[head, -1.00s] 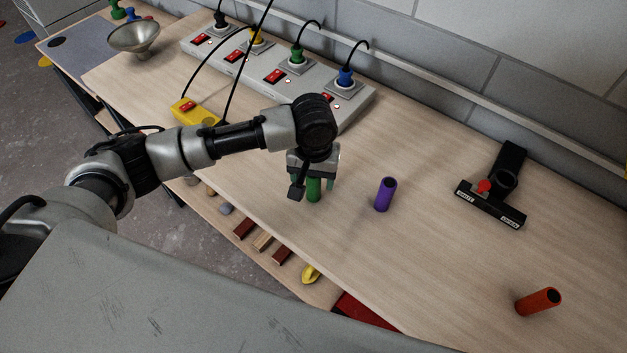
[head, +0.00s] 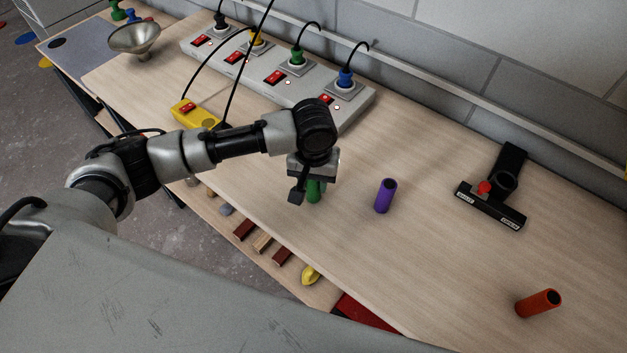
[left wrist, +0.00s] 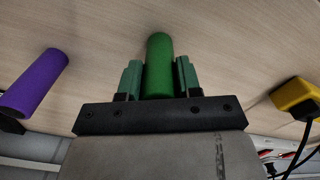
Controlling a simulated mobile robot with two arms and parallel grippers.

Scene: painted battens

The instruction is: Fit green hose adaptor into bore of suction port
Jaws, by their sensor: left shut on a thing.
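The green hose adaptor (head: 314,191) is a green cylinder standing upright on the wooden bench. My left gripper (head: 314,184) points down over it and is shut on its upper part. The left wrist view shows the adaptor (left wrist: 159,66) between the two green-padded fingers (left wrist: 159,80). The suction port (head: 504,183) is a black fitting with a round dark bore, at the right of the bench near the wall. It has a red knob and white labels on its front bar. My right gripper is not in view.
A purple tube (head: 385,195) stands between the gripper and the port. An orange-red tube (head: 538,303) is at the lower right. A power strip (head: 357,107), a yellow switch box (head: 193,116) and a metal bowl (head: 134,40) lie behind and left. Bench between purple tube and port is clear.

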